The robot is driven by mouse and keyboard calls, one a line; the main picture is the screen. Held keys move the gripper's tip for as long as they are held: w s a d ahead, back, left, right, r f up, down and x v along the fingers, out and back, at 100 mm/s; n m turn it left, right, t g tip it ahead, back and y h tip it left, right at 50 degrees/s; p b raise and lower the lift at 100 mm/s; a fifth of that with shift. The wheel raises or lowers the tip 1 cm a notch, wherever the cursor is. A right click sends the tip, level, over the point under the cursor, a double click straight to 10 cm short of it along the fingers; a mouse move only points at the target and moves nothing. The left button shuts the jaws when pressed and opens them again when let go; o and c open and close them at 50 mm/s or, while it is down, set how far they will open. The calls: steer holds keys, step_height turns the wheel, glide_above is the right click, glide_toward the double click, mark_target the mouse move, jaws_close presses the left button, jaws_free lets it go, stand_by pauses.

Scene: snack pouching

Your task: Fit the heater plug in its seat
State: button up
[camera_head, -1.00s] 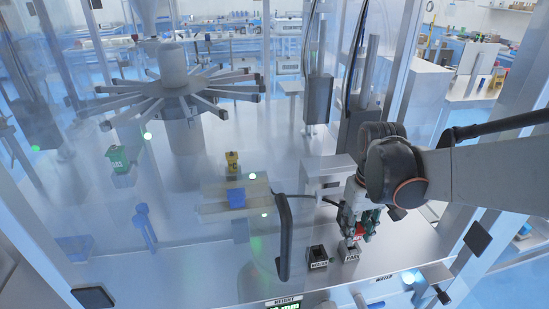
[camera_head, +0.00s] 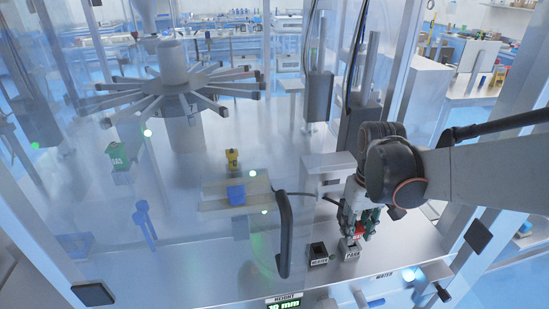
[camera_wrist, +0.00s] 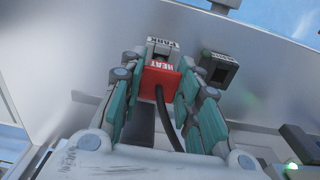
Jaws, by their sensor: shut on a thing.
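The red heater plug (camera_wrist: 160,80), marked HEAT, is between the fingers of my gripper (camera_wrist: 158,92) in the wrist view, with its black cable running back toward me. In the head view the plug (camera_head: 358,232) shows as a small red patch between the fingers of my gripper (camera_head: 356,229). The seat marked PARK (camera_wrist: 163,47) is right in front of the plug; it also shows in the head view (camera_head: 351,254). Whether the plug touches or enters it I cannot tell. A second dark, open seat (camera_wrist: 219,69) stands beside it, also in the head view (camera_head: 318,254); its label is hard to read.
A black upright handle (camera_head: 284,237) stands left of the seats. A grey box (camera_head: 328,171) stands behind my gripper. A blue block (camera_head: 236,195) rests on a pale platform farther left. The metal deck between the handle and the seats is narrow.

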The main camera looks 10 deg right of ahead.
steer(key=shift+f+b, duration=0.95)
steer(key=shift+f, duration=0.45)
steer(key=o, duration=1.2)
steer(key=shift+c, duration=0.2)
steer(key=shift+r, duration=0.1)
